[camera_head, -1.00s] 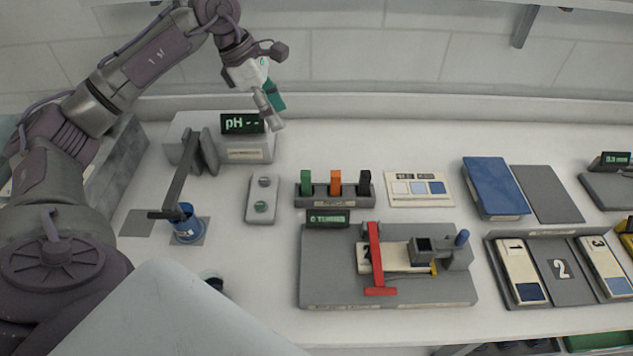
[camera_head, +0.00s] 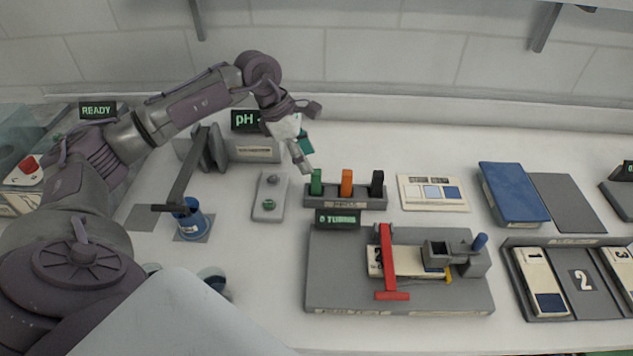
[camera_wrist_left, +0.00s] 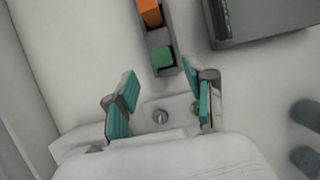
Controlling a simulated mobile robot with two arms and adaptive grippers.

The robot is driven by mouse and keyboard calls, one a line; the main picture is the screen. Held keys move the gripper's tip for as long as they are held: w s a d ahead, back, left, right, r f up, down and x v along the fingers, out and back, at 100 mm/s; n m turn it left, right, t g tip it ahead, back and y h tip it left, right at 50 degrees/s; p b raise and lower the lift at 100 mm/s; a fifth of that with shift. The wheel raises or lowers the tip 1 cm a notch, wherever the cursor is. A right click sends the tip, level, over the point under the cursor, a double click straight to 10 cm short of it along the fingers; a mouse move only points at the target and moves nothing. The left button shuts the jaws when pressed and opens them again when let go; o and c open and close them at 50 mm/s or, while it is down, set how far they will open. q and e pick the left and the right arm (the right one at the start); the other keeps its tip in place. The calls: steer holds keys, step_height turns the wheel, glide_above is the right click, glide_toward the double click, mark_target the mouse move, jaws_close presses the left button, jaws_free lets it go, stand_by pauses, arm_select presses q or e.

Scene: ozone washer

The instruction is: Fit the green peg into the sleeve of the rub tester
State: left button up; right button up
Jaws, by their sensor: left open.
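The green peg (camera_head: 316,182) stands upright in the left slot of a grey rack (camera_head: 343,204); its top also shows in the left wrist view (camera_wrist_left: 161,57). The rub tester (camera_head: 340,284) is a grey base with a red lever and a cream card. Its sleeve (camera_head: 437,253) is a dark square-mouthed box at the right and looks empty. My left gripper (camera_head: 303,156) is open and empty, above and just behind the green peg. In the left wrist view its teal fingers (camera_wrist_left: 159,82) are spread apart, with the peg beyond their tips. My right gripper is not in view.
The orange peg (camera_head: 346,183) and black peg (camera_head: 377,184) stand beside the green one. The pH meter (camera_head: 252,143) and a blue cup (camera_head: 189,224) are further left. A swatch card (camera_head: 433,194) lies right.

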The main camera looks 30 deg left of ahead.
mark_target(315, 171)
arm_select(q)
steer(key=p+x, duration=0.1)
steer(key=x, duration=0.2)
steer(key=p+x, duration=0.1)
steer(key=x, duration=0.1)
steer(key=shift+w+d+f+p, duration=0.1)
steer(key=shift+d+f+p, duration=0.2)
steer(key=shift+d+p, duration=0.05)
jaws_close()
